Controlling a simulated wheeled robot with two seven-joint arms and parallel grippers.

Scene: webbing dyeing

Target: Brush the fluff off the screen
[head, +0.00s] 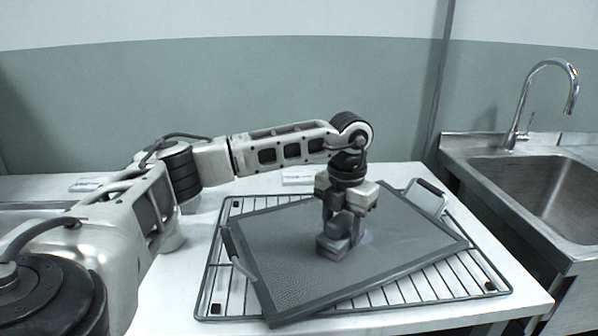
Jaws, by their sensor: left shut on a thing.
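The screen (300,270) is a dark grey framed panel with a handle at its left and right ends. It lies at a slant on a wire rack (220,290). My left gripper (343,222) points down over the middle of the screen. It is shut on a small grey block-like brush (333,248), whose lower end is at the screen's surface. The gripper hides part of the brush and the screen behind. A faint pale patch shows just right of the brush; I cannot tell if it is fluff. My right gripper is not in view.
The rack stands on a white table (185,290). A steel sink (545,195) with a curved tap (520,110) is at the right. Small white labels or cards lie behind the rack. The wall is close behind the table.

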